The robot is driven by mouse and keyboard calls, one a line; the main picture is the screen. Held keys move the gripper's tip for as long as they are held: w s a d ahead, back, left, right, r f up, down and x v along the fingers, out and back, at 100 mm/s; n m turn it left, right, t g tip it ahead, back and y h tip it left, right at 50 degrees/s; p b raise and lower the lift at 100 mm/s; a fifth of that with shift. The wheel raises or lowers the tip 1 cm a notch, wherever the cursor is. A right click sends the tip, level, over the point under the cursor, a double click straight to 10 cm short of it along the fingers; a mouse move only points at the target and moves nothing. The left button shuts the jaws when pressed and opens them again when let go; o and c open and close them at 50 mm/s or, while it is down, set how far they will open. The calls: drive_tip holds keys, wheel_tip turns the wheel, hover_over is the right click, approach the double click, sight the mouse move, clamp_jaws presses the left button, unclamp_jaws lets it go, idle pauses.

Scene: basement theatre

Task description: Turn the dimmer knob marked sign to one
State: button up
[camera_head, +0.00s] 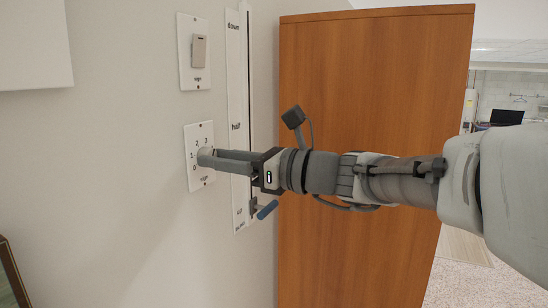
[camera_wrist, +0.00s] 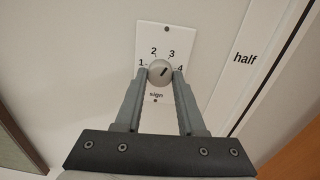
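The dimmer plate marked "sign" (camera_wrist: 146,43) is white and fixed to the wall; it also shows in the head view (camera_head: 206,182). Its round pale knob (camera_wrist: 160,70) has a dark pointer line slanting up and right, roughly toward the 3 to 4 side. The numbers 1, 2, 3 and 4 show around it in the wrist view. My gripper (camera_wrist: 160,76) has one finger on each side of the knob, and both fingertips appear to touch it. In the head view my gripper (camera_head: 208,157) hides much of the knob.
A switch plate (camera_head: 194,52) with a rocker, also marked "sign", is above. A tall slider panel (camera_head: 236,90) marked down, half and up stands right of it, with a blue handle (camera_head: 267,209) low down. A wooden panel (camera_head: 375,80) stands behind my arm.

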clamp_jaws()
drive_tip(key=shift+b, duration=0.45)
drive_tip(key=shift+n+h+b, duration=0.3)
drive_tip(key=shift+n+b, duration=9.4)
drive_tip(key=shift+b, duration=0.45)
drive_tip(key=shift+r, duration=0.1)
drive_tip(key=o, duration=0.8)
unclamp_jaws()
